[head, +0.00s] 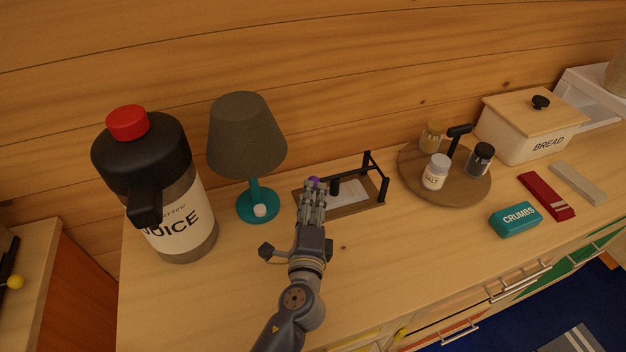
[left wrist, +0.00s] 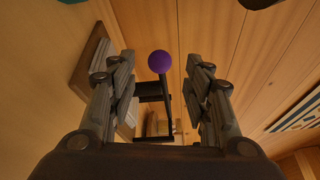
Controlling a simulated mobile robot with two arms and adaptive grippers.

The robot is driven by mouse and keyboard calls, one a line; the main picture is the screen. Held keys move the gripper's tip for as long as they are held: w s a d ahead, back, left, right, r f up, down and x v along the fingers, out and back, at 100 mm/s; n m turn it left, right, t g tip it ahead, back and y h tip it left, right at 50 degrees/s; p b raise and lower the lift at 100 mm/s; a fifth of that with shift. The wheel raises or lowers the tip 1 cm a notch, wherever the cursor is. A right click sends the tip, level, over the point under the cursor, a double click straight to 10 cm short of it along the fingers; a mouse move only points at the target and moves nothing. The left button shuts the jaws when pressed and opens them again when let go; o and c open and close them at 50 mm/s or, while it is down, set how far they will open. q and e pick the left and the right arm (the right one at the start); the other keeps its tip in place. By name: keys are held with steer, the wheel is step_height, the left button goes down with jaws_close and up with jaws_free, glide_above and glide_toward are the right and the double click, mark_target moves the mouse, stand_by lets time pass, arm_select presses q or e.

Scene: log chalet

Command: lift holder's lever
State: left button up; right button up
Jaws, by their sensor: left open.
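The holder (head: 357,207) is a flat wooden board with a black frame and a pale sheet on it, lying on the counter. Its lever ends in a purple ball knob (head: 313,182), which shows behind my left gripper's fingertips in the head view. My left gripper (head: 313,194) is open at the left end of the holder. In the left wrist view the purple knob (left wrist: 159,61) and its black arm (left wrist: 167,100) appear between the two open fingers, touching neither as far as I can see. My right gripper is not in view.
A teal lamp (head: 247,135) and a juice jug (head: 180,215) stand left of the holder. A round wooden tray (head: 465,194) with jars stands to the right, then a bread box (head: 520,135) and a teal crumbs box (head: 515,219). The counter's front middle is clear.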

arm_select(q)
steer(key=w, duration=0.6)
steer(key=shift+w+f+p, duration=0.1)
steer(key=shift+f+p, duration=0.05)
steer(key=shift+p, duration=0.2)
